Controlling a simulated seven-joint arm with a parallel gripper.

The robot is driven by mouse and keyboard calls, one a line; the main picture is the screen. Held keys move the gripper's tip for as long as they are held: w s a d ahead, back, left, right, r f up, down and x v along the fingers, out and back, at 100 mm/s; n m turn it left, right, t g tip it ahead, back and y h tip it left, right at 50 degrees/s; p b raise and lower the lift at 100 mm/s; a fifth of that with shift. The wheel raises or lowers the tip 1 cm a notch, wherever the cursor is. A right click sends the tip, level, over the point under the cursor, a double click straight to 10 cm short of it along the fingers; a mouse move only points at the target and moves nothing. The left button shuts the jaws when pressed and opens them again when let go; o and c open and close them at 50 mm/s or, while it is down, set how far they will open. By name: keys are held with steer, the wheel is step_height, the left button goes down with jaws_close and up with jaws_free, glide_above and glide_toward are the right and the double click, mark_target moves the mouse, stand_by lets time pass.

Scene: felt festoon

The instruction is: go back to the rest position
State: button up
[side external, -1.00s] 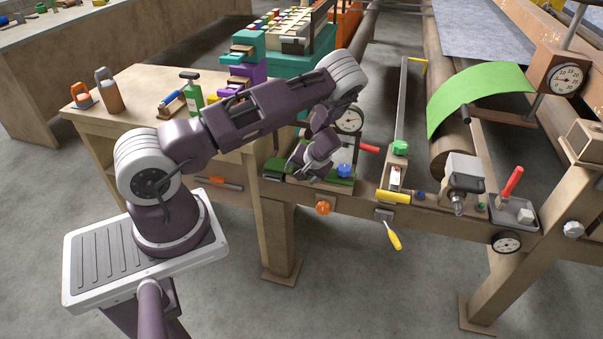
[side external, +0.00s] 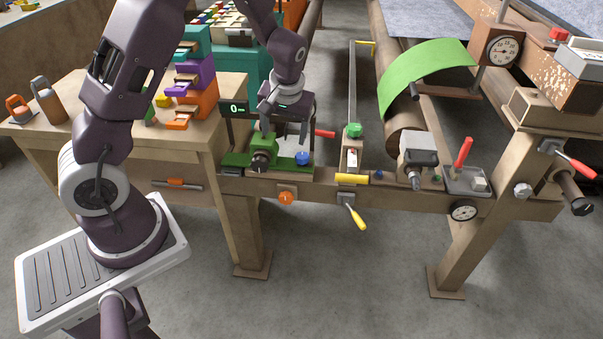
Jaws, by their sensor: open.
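My gripper (side external: 284,127) points down with its two fingers apart and nothing visible between them. It hangs just above a green block fixture (side external: 236,159) on the bench rail. A dark round knob (side external: 262,160) and a blue knob (side external: 302,158) sit on that fixture, below the fingers. I cannot tell whether a fingertip touches anything. My arm rises on the left, is cut off by the top edge, and comes down again to the gripper. A small display (side external: 237,108) reading 0 stands behind and left of the gripper.
A wooden table (side external: 60,135) at left holds orange and purple stacked trays (side external: 197,95) and two handled weights. Right of the gripper are a green-knobbed slide (side external: 353,131), a grey motor unit (side external: 417,155), a roller with green felt (side external: 425,75) and a dial gauge (side external: 502,48).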

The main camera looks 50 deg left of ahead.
steer(key=s+d+r+m+t+h, duration=0.1)
steer(key=s+d+r, duration=0.25)
steer(key=r, duration=0.25)
steer(key=s+d+r+m+t+h, duration=0.1)
steer(key=s+d+r, duration=0.1)
steer(key=d+r, duration=0.3)
steer(key=s+d+r+m+t, duration=0.1)
steer(key=s+d+r+m, duration=0.1)
steer(key=s, duration=0.7)
steer(key=s+d+r+m+t+h, duration=0.1)
steer(key=s+d+r+m, duration=0.2)
steer(key=s+r, duration=0.3)
steer(key=s+d, duration=0.1)
steer(key=s, duration=0.2)
steer(key=shift+s+d+r+m, duration=0.15)
steer(key=shift+d+r+m, duration=0.15)
steer(key=shift+d+r, duration=0.1)
